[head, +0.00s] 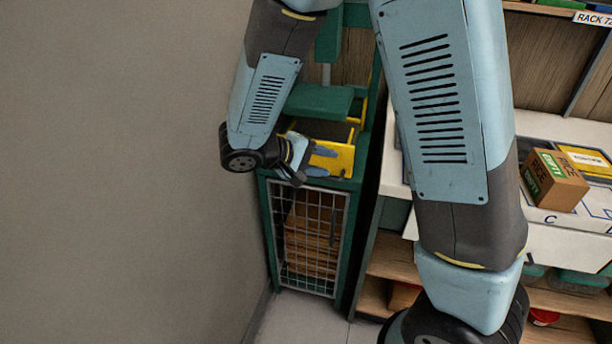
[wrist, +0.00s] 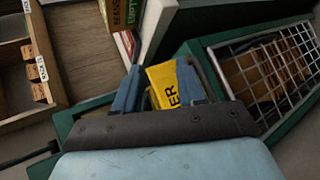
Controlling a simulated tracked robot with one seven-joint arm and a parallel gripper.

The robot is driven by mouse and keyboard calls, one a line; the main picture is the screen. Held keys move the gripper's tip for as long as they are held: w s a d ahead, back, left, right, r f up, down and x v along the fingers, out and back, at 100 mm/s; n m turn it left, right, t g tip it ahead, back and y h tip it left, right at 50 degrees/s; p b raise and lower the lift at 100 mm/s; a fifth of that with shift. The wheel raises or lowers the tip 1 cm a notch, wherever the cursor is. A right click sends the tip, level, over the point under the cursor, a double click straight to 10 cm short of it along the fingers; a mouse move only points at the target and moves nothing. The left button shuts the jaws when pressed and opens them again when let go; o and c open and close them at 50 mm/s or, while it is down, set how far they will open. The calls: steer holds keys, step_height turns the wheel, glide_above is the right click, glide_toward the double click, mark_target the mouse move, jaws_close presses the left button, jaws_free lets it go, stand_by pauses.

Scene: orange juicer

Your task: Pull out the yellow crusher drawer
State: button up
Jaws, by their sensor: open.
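The yellow crusher drawer (head: 343,160) is in the green machine (head: 322,100), above its wire-mesh cage door. In the wrist view part of the yellow drawer (wrist: 168,82), with dark letters "ER", shows between my two blue fingers. My gripper (head: 326,161) is at the front of the drawer, and its fingers are apart. It also shows in the wrist view (wrist: 159,68). I cannot tell whether either finger touches the yellow part. My wrist and fingers hide the left part of the drawer in the head view.
A plain wall (head: 120,150) stands close on the left. The mesh cage (head: 310,240) below holds brown wooden-looking contents. Grey floor shows at the bottom.

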steer(key=a+f+n+t, duration=0.4)
steer(key=a+f+t, duration=0.3)
steer(key=a+f, duration=0.45)
steer(key=shift+n+y, duration=0.3)
steer(key=shift+y, duration=0.1)
steer(key=x, duration=0.4)
steer(key=r+x, duration=0.1)
steer(key=x, duration=0.3)
steer(key=w+x, duration=0.1)
steer(key=x, duration=0.4)
steer(key=shift+a+r, duration=0.3)
steer(key=shift+r, duration=0.1)
jaws_close()
